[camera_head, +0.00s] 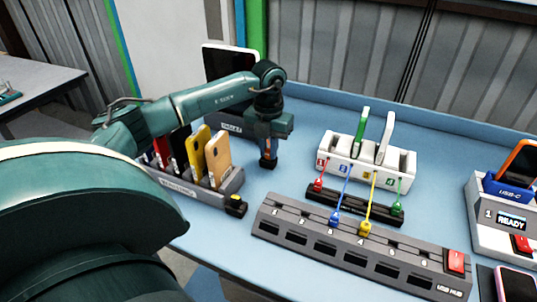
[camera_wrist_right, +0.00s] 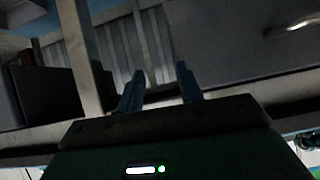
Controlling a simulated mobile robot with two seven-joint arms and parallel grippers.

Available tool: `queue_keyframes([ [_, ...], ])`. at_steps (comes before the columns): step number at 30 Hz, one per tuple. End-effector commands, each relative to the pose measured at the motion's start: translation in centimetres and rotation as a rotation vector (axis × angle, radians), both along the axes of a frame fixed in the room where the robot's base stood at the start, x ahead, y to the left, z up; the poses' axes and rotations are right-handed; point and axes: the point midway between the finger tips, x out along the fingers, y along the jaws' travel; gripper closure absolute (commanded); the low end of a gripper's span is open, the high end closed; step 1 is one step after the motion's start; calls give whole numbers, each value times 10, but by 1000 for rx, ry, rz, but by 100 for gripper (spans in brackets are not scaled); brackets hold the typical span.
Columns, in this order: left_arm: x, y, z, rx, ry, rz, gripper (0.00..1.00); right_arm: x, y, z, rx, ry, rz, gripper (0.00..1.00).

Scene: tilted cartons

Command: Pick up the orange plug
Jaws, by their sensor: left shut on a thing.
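My left gripper (camera_head: 268,163) points down over the blue table, between the charging rack and the white charger block. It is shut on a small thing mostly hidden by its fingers. A small orange patch shows at the fingers, which looks like the orange plug (camera_head: 263,131); its shape cannot be made out. No other orange plug stands out. My right gripper (camera_wrist_right: 159,88) shows in the right wrist view with its two blue fingers apart and nothing between them.
A grey rack (camera_head: 205,197) with several phones stands left of the left gripper. A white block (camera_head: 345,172) with colored cables stands to its right. A grey USB hub (camera_head: 340,250) lies in front. A USB-C dock (camera_head: 490,215) is at far right.

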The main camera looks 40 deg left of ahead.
Motion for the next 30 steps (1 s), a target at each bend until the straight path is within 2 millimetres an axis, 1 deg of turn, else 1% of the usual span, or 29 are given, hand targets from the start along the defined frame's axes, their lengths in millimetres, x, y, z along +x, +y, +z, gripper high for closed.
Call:
queue_keyframes([
  [7,0,0,1,0,-1,0,100,0,0,0,-1,0,1,64],
  [10,1,0,7,0,-3,0,100,0,0,-1,0,-1,1,64],
  [14,1,1,29,2,-6,0,100,0,0,-2,0,-3,2,64],
  [18,1,0,59,0,-7,0,100,1,1,-2,2,-9,5,64],
  [22,1,0,82,0,-5,0,100,1,2,0,5,-15,7,64],
  [25,1,0,93,-1,-3,0,100,1,3,0,5,-16,9,64],
  [30,0,0,101,0,0,0,100,-1,3,-1,5,-12,11,64],
])
